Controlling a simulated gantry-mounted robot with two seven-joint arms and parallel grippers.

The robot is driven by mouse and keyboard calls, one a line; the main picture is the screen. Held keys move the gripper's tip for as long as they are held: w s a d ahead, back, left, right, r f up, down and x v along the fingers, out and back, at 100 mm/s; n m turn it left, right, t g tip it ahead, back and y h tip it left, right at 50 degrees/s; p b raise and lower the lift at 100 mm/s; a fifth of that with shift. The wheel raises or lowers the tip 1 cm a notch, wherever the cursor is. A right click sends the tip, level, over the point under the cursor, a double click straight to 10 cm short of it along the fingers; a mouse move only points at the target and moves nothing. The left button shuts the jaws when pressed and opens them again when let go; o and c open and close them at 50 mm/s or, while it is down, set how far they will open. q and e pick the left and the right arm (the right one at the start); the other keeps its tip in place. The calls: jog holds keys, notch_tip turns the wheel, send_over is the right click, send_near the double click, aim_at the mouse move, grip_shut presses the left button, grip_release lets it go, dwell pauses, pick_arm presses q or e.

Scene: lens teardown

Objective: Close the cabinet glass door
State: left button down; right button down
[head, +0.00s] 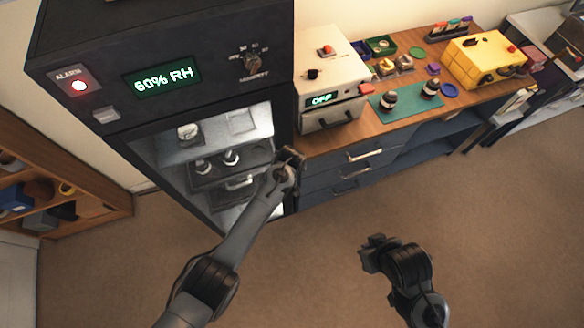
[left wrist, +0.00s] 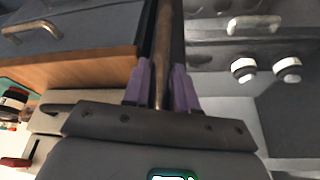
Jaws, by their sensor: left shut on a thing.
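The black cabinet (head: 165,135) stands at the left in the head view, with a lit interior. Its glass front shows a shelf with a drawer and small dark lens parts (head: 231,158). The door appears to lie at or near the cabinet front; I cannot tell if a gap is left. My left gripper (head: 291,158) is at the front's right edge. In the left wrist view its purple fingers (left wrist: 162,85) are shut on the bar-shaped door handle (left wrist: 167,45). My right gripper (head: 372,250) hangs over the floor, away from the cabinet, its fingers unclear.
A wooden workbench (head: 400,130) with drawers adjoins the cabinet on the right. It holds a white oven-like box (head: 330,80), a green mat (head: 410,98) and a yellow box (head: 485,62). A wooden shelf (head: 95,205) stands at the left. The carpet in front is clear.

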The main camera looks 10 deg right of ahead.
pick_arm(q)
jog(key=shift+a+f, duration=0.1)
jog(key=shift+f, duration=0.05)
pick_arm(e)
jog(key=shift+d, duration=0.1)
pick_arm(q)
jog(key=c, duration=1.2)
grip_release()
jog(key=shift+w, duration=0.1)
jog(key=shift+o, duration=1)
jog(key=shift+w+r, duration=0.2)
jog(key=shift+w, duration=0.05)
pick_arm(e)
jog(key=shift+w+d, duration=0.1)
jog(key=shift+w, duration=0.2)
pick_arm(q)
jog(key=shift+s, duration=0.1)
pick_arm(e)
jog(key=shift+r, duration=0.1)
